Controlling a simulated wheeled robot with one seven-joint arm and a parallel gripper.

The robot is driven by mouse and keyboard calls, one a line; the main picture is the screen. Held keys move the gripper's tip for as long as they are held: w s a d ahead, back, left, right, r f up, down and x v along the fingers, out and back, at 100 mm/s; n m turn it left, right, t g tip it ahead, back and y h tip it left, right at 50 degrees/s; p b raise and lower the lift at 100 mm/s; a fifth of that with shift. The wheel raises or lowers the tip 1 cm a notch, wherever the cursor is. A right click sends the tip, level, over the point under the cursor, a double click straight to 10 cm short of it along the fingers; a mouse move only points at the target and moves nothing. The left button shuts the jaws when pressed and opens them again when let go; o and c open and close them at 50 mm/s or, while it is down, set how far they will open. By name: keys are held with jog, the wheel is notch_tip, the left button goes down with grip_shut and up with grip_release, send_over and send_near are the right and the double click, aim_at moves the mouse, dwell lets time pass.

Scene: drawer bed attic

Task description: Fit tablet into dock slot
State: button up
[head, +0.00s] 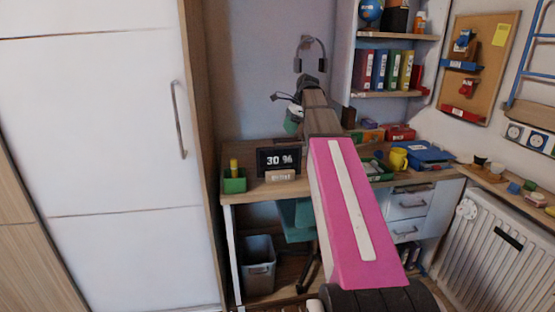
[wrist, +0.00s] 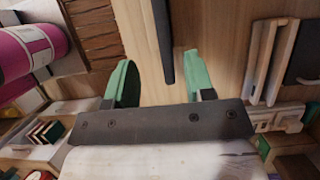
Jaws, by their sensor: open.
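A dark screen showing "30 %" (head: 279,160), seemingly the tablet, stands upright on the left part of the desk. A small wooden block (head: 282,176) with unreadable lettering is in front of its lower edge and may be the dock; any slot is hidden. My gripper (wrist: 160,88) is open, with its two green fingers apart. A thin dark slab (wrist: 162,40) shows edge-on between the fingers, untouched by either; I cannot tell if it is the tablet. In the head view my gripper (head: 293,120) is partly hidden, above and behind the screen.
A green pen box (head: 234,184) stands left of the screen on the desk (head: 245,196). Wooden slats (wrist: 265,62) show right of the fingers. A tall white cabinet (head: 100,130) borders the desk's left.

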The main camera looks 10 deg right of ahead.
aim_at(279, 150)
jog(key=x, duration=1)
jog(key=shift+w+a+f, duration=0.15)
jog(key=shift+a+f, duration=0.05)
jog(key=shift+f, duration=0.15)
grip_shut()
